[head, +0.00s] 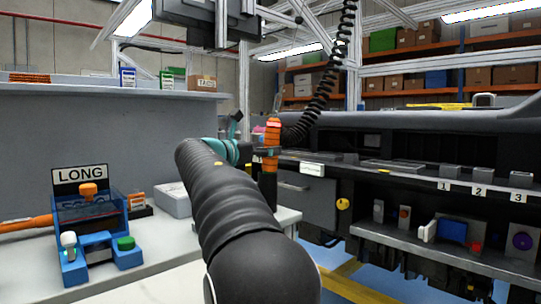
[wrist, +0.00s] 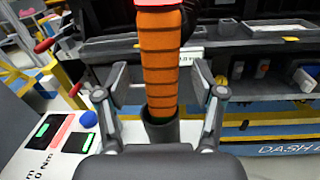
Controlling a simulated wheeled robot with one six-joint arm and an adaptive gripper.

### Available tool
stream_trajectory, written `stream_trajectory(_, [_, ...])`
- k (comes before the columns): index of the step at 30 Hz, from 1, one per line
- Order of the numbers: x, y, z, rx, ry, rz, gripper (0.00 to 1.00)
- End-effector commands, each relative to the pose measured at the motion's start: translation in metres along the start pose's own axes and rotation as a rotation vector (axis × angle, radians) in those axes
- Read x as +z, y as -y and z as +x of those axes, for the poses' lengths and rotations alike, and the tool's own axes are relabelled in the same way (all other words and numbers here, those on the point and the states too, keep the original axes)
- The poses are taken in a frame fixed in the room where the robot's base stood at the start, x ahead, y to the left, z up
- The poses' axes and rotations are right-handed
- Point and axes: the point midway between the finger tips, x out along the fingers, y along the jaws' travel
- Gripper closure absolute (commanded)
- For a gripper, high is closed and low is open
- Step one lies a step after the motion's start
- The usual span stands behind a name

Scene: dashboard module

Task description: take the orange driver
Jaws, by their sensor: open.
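The orange driver (head: 272,132) stands upright ahead of me in the head view, with a coiled black cable beside its top. In the wrist view the driver (wrist: 160,58) is an orange handle with dark bands, its lower end in a dark round holder (wrist: 161,130). My gripper (wrist: 163,98) is open, with one finger on each side of the driver and visible gaps between. In the head view my gripper (head: 262,152) is at the driver's upper part, partly hidden by my arm.
A blue fixture (head: 72,268) with a LONG sign (head: 80,175) and an orange bar-like tool (head: 22,224) are on the left bench. A grey tray (head: 172,200) lies nearby. The dark dashboard module (head: 420,150) fills the right. My arm hides part of the bench.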

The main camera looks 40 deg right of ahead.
Motion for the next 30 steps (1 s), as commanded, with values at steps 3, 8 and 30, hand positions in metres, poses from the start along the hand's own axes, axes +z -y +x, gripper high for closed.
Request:
stream_trajectory(3, [0.000, 0.001, 0.018, -0.002, 0.000, 0.000, 0.32])
stream_trajectory(8, [0.000, 0.001, 0.027, 0.000, -0.001, 0.001, 0.32])
stream_trajectory(30, [0.001, 0.001, 0.026, 0.000, 0.001, 0.001, 1.00])
